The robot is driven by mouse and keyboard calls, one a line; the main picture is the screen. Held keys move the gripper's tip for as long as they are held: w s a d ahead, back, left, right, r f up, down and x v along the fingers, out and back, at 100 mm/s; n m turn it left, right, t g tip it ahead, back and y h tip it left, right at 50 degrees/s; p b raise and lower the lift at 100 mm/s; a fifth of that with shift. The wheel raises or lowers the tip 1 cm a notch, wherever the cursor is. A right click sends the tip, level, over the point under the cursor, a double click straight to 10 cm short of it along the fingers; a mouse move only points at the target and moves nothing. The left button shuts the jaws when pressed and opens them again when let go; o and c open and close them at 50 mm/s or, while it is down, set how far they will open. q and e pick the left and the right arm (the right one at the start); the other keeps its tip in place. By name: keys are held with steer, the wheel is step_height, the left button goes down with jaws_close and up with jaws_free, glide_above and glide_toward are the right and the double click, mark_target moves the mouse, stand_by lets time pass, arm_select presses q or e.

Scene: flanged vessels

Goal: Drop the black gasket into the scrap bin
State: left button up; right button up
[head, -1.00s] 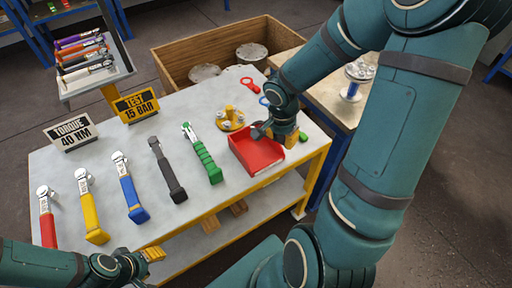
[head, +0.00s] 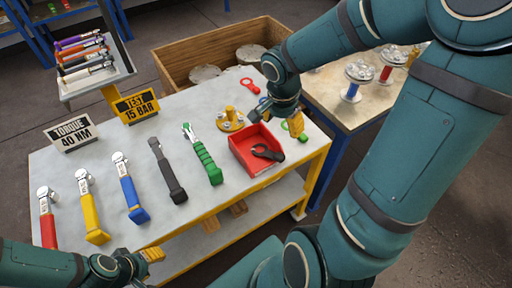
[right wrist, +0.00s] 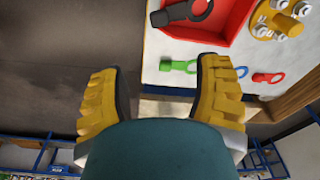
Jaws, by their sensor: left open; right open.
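The black gasket (head: 266,152), a ring with a tab, lies in the red scrap bin (head: 250,166), its tab towards the bin's right wall. In the right wrist view the gasket (right wrist: 200,10) shows at the top, inside the red bin (right wrist: 215,32), its tab reaching the rim. My right gripper (head: 297,130) is open and empty, just right of the bin and apart from the gasket. Its two yellow fingers (right wrist: 160,68) stand wide apart in the wrist view. My left gripper (head: 152,256) is open at the table's front edge, away from the bin.
Green (right wrist: 178,66), blue (right wrist: 241,72) and red (right wrist: 268,77) gaskets lie beside the bin. A yellow flanged part (head: 231,121) stands behind it. Several torque wrenches line the table's left. A wooden crate (head: 185,50) and a second table (head: 335,100) stand beyond.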

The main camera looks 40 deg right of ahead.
steer(key=r, duration=0.5)
steer(key=shift+s+a, duration=0.1)
steer(key=shift+a, duration=0.2)
